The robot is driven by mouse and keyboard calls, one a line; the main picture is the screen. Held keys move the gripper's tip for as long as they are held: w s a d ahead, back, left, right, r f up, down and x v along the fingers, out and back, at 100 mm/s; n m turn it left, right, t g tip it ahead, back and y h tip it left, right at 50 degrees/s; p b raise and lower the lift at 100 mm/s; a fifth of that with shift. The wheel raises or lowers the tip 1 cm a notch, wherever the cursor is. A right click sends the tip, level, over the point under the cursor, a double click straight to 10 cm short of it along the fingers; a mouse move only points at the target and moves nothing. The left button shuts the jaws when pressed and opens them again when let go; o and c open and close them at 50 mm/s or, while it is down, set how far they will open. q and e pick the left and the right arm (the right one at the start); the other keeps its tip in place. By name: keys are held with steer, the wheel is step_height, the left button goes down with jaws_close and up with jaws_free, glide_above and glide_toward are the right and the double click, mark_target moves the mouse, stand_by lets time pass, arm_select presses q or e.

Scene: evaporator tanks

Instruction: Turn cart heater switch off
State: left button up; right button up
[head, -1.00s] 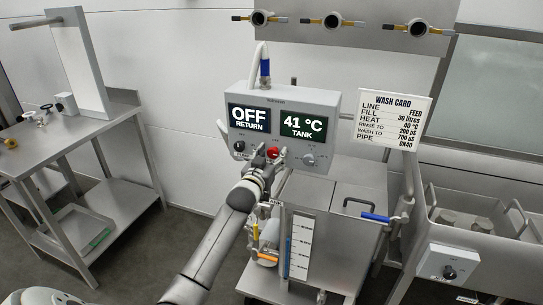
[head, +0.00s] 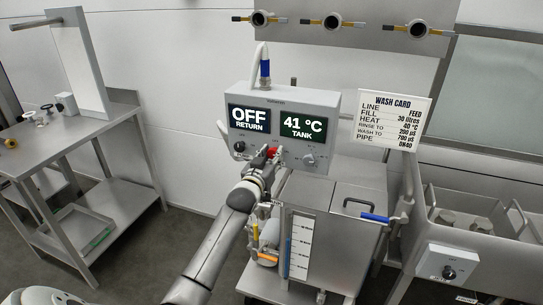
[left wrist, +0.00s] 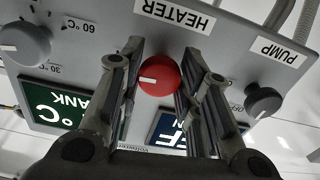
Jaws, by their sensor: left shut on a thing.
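The cart's control box (head: 300,98) carries a red heater switch (left wrist: 158,76), a round knob under the HEATER label, upside down in the left wrist view. A white mark on the knob points left in that view. My left gripper (left wrist: 161,60) has one finger on each side of the red knob and is shut on it. In the head view, my left gripper (head: 264,155) reaches the box's lower front and partly hides the knob. The displays read OFF RETURN and 41 °C TANK. My right gripper is out of view.
The black PUMP knob (left wrist: 263,101) and a grey temperature knob (left wrist: 25,43) flank the heater knob. The cart tank (head: 345,225) stands below the box. A wash card (head: 393,122) is at right, and a steel table (head: 60,130) at left.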

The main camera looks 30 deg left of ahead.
arm_select(q)
steer(key=n+p, duration=0.1)
steer(key=n, duration=0.3)
steer(key=shift+p, duration=0.35)
steer(key=n+p, duration=0.1)
steer(key=n, duration=0.3)
steer(key=shift+d+n, duration=0.1)
steer(key=shift+n, duration=0.2)
steer(key=n+p, duration=0.1)
steer(key=n, duration=0.3)
steer(key=shift+n, duration=0.3)
steer(key=shift+n+p, duration=0.45)
steer(key=shift+n, duration=1.45)
steer(key=o, duration=1)
steer(key=shift+r, duration=0.1)
